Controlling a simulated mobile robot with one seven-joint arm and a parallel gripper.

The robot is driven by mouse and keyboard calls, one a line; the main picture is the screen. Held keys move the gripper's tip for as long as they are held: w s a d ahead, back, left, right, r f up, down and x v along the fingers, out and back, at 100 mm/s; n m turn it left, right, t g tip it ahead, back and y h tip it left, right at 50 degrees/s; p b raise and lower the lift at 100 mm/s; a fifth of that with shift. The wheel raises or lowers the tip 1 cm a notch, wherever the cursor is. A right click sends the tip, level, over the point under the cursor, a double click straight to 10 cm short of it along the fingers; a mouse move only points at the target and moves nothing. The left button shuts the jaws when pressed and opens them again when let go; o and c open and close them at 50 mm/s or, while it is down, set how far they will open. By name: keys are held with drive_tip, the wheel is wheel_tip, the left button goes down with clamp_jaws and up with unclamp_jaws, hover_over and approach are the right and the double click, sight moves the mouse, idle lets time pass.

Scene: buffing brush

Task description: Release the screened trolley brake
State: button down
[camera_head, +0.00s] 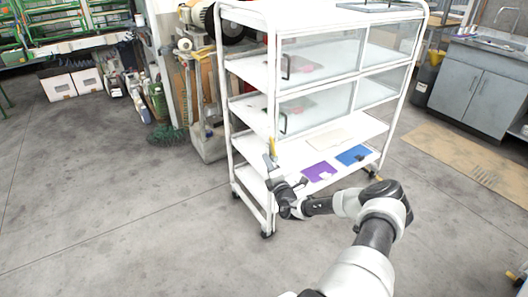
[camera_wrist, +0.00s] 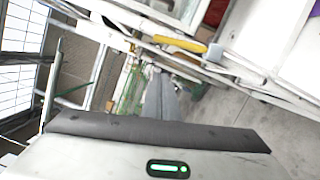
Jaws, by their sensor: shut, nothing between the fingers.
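The white trolley (camera_head: 241,162) has several shelves and clear screen panels (camera_head: 320,56) on its upper front. A yellow-ended lever (camera_head: 273,146) stands at its near left post. The wrist view shows a yellow grip (camera_wrist: 180,43) on a pale bar, beyond my fingers and up to the right. My gripper (camera_head: 268,158) is just below the lever in the head view. I cannot tell whether they touch there. In the wrist view my gripper (camera_wrist: 160,90) has its fingers together and nothing between them. The arm hides part of the lower shelf.
Purple (camera_head: 319,171) and blue (camera_head: 353,155) sheets lie on a lower trolley shelf. Black handles (camera_head: 286,67) stick out from the screens. A grey cabinet (camera_head: 479,85) stands at right, white boxes (camera_head: 72,82) at back left. The floor left of the trolley is clear.

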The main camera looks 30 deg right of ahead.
drive_tip(key=v, duration=0.5)
drive_tip(key=shift+a, duration=0.1)
idle(0.3)
